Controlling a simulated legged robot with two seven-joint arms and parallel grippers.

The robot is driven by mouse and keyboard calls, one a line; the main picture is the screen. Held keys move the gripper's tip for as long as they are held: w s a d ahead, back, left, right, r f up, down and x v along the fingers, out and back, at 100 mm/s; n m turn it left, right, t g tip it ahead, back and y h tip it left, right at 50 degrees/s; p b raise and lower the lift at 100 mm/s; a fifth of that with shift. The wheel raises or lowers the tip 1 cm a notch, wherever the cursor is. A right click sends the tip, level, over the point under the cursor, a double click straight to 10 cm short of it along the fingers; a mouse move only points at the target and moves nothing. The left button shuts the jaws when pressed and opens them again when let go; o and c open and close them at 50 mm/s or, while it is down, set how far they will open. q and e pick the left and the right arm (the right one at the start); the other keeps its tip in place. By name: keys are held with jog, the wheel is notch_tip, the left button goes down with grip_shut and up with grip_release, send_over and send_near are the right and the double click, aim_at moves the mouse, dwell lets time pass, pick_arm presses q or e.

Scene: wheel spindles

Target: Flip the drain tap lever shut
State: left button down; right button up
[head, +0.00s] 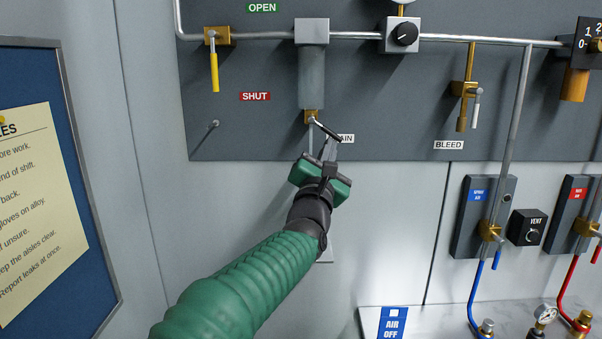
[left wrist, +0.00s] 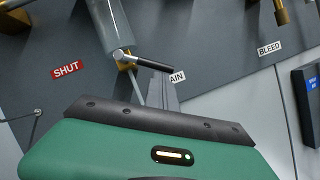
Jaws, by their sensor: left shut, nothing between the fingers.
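The drain tap (head: 311,117) is a small brass fitting under the grey filter bowl, above the partly covered DRAIN label. Its lever (head: 327,130) has a dark grip and slants right and down; in the left wrist view the lever (left wrist: 152,61) points to the right, a little downward. A thin drain tube hangs below the tap. My left gripper (head: 330,147) is shut and empty, its fingertips just below the lever's outer end. In the left wrist view the fingers (left wrist: 162,88) overlap the label and end close under the lever; I cannot tell whether they touch it. My right gripper is not in view.
A yellow-handled valve (head: 214,70) sits at the upper left, with OPEN and SHUT labels near it. A brass bleed valve (head: 465,90) and a black-knobbed regulator (head: 401,36) are to the right. A thin peg (head: 213,126) sticks out at the left.

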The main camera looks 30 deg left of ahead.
pick_arm(q)
jog(key=n+y+b, duration=0.1)
jog(key=n, duration=0.1)
jog(key=d+r+n+y+b, duration=0.1)
jog(key=n+y, duration=0.1)
jog(key=n, duration=0.1)
jog(key=r+n+y+b, duration=0.1)
jog(key=n, duration=0.1)
jog(key=shift+w+d+n+g+b, duration=0.15)
jog(key=shift+w+n+g+b, duration=0.15)
jog(key=shift+w+g+b, duration=0.1)
jog(key=shift+w+d+r+n+g+y+b, duration=0.2)
jog(key=shift+n+y, duration=0.25)
jog(key=shift+n, duration=0.3)
jog(key=shift+s+d+r+n+g+y+b, duration=0.1)
jog(key=shift+r+n+g+y, duration=0.15)
jog(key=shift+n+y, duration=0.35)
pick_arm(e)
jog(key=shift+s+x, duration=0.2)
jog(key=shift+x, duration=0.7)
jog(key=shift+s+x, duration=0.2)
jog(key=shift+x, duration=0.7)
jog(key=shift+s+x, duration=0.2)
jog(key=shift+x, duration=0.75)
pick_arm(q)
jog(key=shift+r+n, duration=0.1)
jog(key=shift+n, duration=0.15)
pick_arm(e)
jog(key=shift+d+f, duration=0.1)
